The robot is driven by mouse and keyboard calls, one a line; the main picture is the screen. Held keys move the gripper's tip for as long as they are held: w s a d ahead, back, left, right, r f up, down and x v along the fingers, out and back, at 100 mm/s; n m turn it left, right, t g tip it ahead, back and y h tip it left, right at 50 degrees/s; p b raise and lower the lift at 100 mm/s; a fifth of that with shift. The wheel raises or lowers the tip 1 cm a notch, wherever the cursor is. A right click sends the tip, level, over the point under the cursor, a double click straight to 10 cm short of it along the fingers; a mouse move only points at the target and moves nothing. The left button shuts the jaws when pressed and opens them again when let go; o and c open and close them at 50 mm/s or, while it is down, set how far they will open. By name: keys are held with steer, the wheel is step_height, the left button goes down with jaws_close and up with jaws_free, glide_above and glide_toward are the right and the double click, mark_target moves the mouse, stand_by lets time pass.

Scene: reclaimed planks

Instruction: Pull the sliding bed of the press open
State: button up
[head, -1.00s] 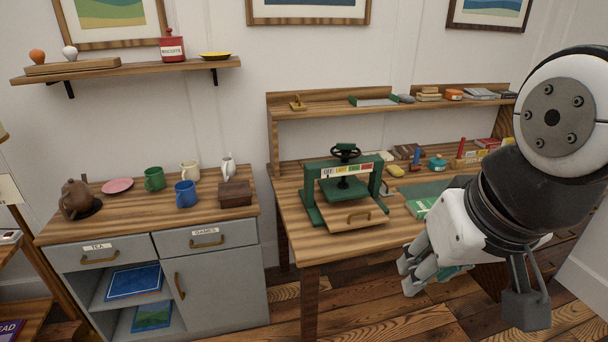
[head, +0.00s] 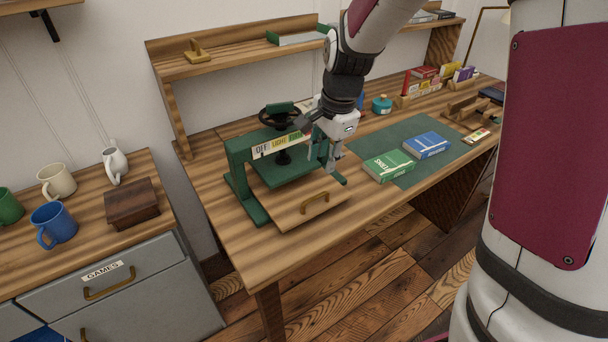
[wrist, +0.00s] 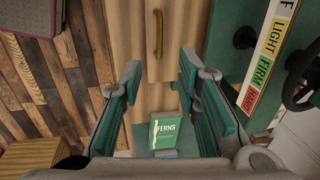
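The green press (head: 240,170) stands on the plank table, with a black handwheel (head: 278,117) on top and a label strip reading OFF, LIGHT and more. Its wooden sliding bed (head: 285,214) sticks out at the front and bears a brass handle (head: 315,203). My gripper (head: 322,165) is at the right side of the press, above and behind the handle, touching nothing I can make out. In the wrist view my gripper (wrist: 160,75) is open and empty; the handle (wrist: 158,35) lies ahead, roughly in line with the gap between its fingers.
A green FERNS book (head: 388,165) and a blue book (head: 427,145) lie on a green mat (head: 410,178) right of the press. A shelf (head: 215,68) stands behind. A grey cabinet (head: 150,290) with mugs is at left. Floor is clear before the table.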

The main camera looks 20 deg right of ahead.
mark_target(315, 199)
steer(key=f, duration=0.4)
steer(key=w+f, duration=0.1)
steer(key=f, duration=0.4)
steer(key=w+a+f+b, duration=0.1)
steer(key=f, duration=0.3)
steer(key=shift+w+f, duration=0.2)
steer(key=shift+w, duration=0.05)
steer(key=shift+c, duration=0.4)
jaws_close()
